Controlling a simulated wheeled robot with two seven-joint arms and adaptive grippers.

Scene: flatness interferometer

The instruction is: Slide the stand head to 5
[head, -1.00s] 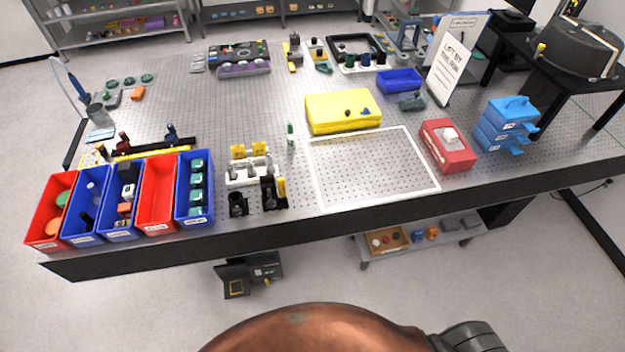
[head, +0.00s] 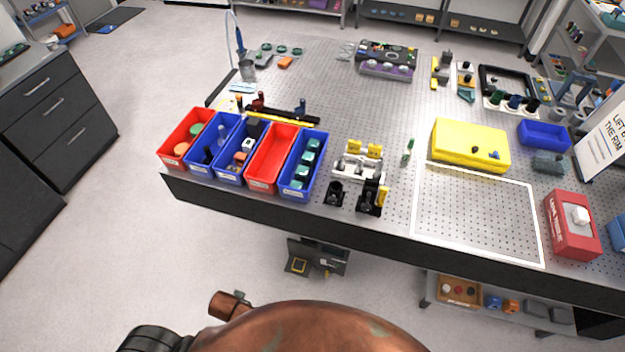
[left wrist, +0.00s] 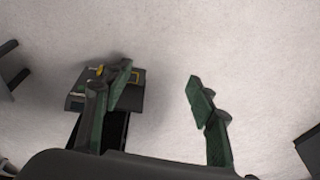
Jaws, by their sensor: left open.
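No readable scale marks or number 5 show, so I cannot tell for certain which part is the stand head. A low rail with a yellow strip (head: 282,117) lies behind the bins, with a dark red post (head: 259,102) and a dark blue post (head: 301,107) on it. A small grey stand with a yellow strip (head: 436,73) stands farther back on the table. My left gripper (left wrist: 160,88) is open and empty in the left wrist view, above the floor and away from these things. My right gripper is not in view.
Red and blue bins (head: 272,157) line the front left of the perforated table (head: 330,80). Black-and-yellow fixtures (head: 369,196), a yellow case (head: 470,146) and a white-outlined area (head: 480,208) follow rightward. A dark object (head: 317,256) is below the table edge.

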